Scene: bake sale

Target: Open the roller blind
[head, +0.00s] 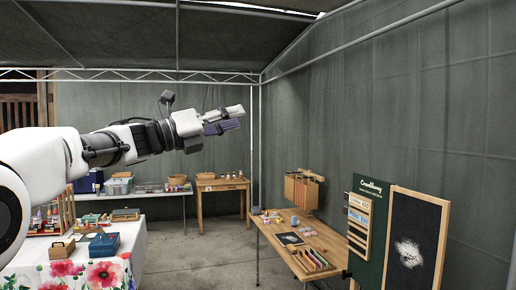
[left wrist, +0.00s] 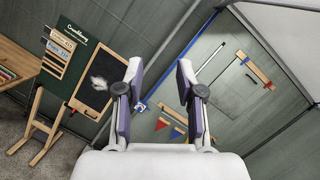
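I cannot make out a roller blind for certain in either view. In the left wrist view a grey panel (left wrist: 222,85) on the wall at the right has a slim white rod (left wrist: 208,62) beside it and a wooden bar at its upper right; I cannot tell whether this is the blind. My left gripper (head: 240,117) is raised in mid-air at the upper middle of the head view, pointing right. In the left wrist view its fingers (left wrist: 158,72) are spread, with nothing between them. My right gripper is in neither view.
A chalkboard (head: 410,245) with a wooden frame stands at the right of the head view. A wooden table (head: 290,250) with small goods is left of it. A flowered cloth table (head: 130,255) is below my left arm. The grey floor between is clear.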

